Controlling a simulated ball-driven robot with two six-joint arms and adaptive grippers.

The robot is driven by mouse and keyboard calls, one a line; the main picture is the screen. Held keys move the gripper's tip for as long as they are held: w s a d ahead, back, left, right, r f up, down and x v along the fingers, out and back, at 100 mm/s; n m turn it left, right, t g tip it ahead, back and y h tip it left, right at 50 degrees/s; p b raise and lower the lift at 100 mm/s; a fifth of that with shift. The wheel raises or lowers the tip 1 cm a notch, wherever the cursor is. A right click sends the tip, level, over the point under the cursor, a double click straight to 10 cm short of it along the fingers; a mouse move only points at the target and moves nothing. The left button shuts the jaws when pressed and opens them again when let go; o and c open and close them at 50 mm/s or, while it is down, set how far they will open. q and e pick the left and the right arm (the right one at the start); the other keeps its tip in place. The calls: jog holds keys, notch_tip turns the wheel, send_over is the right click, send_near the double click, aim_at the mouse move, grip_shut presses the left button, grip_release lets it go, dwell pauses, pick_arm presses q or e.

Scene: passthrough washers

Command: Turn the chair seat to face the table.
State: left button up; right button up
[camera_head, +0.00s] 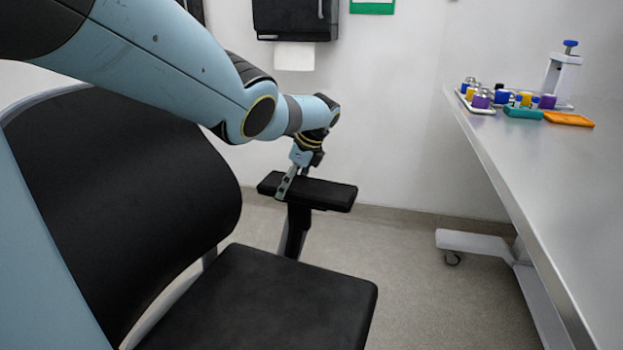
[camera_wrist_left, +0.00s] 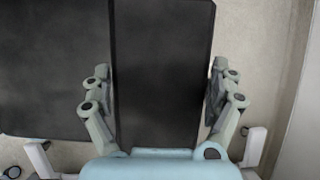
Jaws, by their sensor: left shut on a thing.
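The black chair stands at the left of the head view, with its backrest (camera_head: 125,200) on the left and its seat (camera_head: 270,305) reaching out to the right from it. Its far armrest (camera_head: 325,193) stands on a black post, in front of the wall. The steel table (camera_head: 560,190) is at the right, with a gap of floor between it and the seat. My left gripper (camera_head: 293,180) is shut on the armrest pad; in the left wrist view its fingers (camera_wrist_left: 161,72) lie on either side of the pad (camera_wrist_left: 160,40). My right gripper is not in view.
Floor (camera_head: 420,300) between chair and table is clear.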

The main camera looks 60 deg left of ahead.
aim_at(279, 180)
pick_arm(q)
jog(key=shift+s+a+n+g+b, duration=0.3)
jog(key=shift+s+a+n, duration=0.3)
jog(key=shift+s+a, duration=0.6)
jog(key=o, duration=1.4)
jog(key=shift+a, duration=0.1)
jog(key=shift+w+f, duration=0.1)
jog(key=v, duration=1.2)
jog(key=shift+a, duration=0.1)
